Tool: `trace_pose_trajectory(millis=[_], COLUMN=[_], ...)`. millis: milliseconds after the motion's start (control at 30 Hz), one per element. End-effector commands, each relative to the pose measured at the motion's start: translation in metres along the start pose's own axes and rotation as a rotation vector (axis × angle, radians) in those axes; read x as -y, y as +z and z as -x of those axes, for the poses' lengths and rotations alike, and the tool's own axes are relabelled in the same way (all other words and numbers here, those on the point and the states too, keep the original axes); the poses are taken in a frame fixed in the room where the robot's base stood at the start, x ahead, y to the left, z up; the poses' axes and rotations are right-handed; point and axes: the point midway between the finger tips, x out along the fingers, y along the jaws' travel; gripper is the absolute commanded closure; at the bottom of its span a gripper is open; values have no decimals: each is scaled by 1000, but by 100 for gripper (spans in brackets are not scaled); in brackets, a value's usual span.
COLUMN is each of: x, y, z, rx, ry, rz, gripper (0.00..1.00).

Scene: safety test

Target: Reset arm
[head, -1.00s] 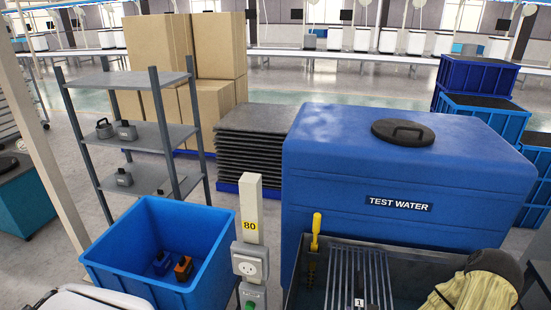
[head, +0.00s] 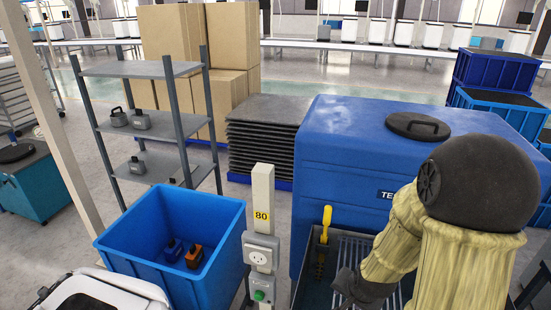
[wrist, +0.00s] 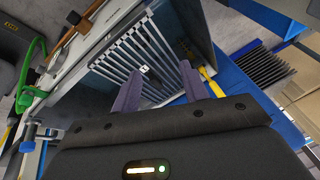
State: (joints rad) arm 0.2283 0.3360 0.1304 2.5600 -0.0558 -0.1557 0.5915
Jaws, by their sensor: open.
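My arm, in a yellowish fabric sleeve with a dark joint, rises at the right of the head view in front of the blue water tank. In the wrist view my gripper (wrist: 158,90) is open, its two purple-grey fingers apart with nothing between them. It is over a grey basin (wrist: 205,40) with a slatted metal rack (wrist: 135,55) inside. In the head view the gripper's fingers are not visible; the arm's dark end is low over the rack (head: 352,250).
A yellow-handled brush (head: 326,222) stands at the basin's left side. A blue bin (head: 130,235) holds a blue-black and an orange-black item. A post with a socket (head: 262,225) stands between bin and basin. The TEST WATER tank (head: 345,140) is behind the basin.

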Motion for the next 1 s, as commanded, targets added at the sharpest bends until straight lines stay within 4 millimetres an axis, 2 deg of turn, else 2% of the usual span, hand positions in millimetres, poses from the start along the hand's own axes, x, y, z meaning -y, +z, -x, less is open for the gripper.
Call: trace_pose_trajectory(millis=[33, 200, 300, 400, 1000], x=[4, 7, 7, 6, 5], y=[3, 23, 34, 42, 45], z=[15, 60, 81, 94, 96], rx=[9, 82, 125, 155, 168], ry=[13, 55, 62, 63, 63], rz=[91, 401, 543, 625, 649], gripper=[56, 56, 56, 56, 56])
